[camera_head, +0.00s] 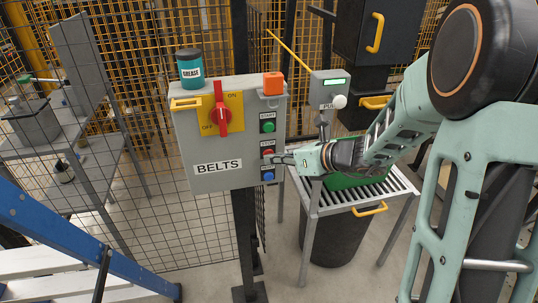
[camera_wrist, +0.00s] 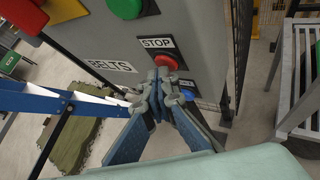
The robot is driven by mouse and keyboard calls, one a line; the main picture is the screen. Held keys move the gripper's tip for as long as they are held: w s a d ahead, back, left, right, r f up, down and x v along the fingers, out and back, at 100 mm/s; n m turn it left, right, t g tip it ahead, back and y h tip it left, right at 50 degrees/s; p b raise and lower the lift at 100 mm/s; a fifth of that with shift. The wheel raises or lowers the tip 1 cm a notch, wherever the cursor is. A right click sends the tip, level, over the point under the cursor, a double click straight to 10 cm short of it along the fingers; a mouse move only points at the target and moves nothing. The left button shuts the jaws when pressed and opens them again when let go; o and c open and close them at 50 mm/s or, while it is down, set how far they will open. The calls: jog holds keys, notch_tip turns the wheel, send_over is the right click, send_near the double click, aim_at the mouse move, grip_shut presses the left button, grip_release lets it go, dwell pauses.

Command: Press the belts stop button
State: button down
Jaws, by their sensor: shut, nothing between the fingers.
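The grey control box (camera_head: 205,145) labelled BELTS stands on a post. On its right side are a green start button (camera_head: 267,127), the red stop button (camera_head: 268,153) and a blue button (camera_head: 268,176). In the wrist view the red stop button (camera_wrist: 166,62) sits under a STOP label (camera_wrist: 158,43). My gripper (camera_head: 273,160) is shut and empty, its tips at the box face by the stop button. In the wrist view the fingertips (camera_wrist: 160,82) overlap the button's lower edge; I cannot tell if they touch it.
A grease can (camera_head: 190,69) stands on top. A slatted roller table (camera_head: 352,200) is right of the box, a blue ladder (camera_head: 70,235) at lower left, wire fencing behind.

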dwell(0.4)
jog(key=shift+s+d, duration=0.25)
jog(key=shift+s, duration=0.55)
jog(key=shift+s+d+b, duration=0.1)
jog(key=shift+s+d, duration=0.1)
jog(key=shift+s, duration=0.6)
jog(key=shift+s+d+b, duration=0.1)
jog(key=shift+s+d, duration=0.15)
jog(key=shift+s, duration=0.55)
jog(key=shift+s+d+b, duration=0.1)
jog(key=shift+s+d, duration=0.1)
jog(key=shift+s, duration=0.6)
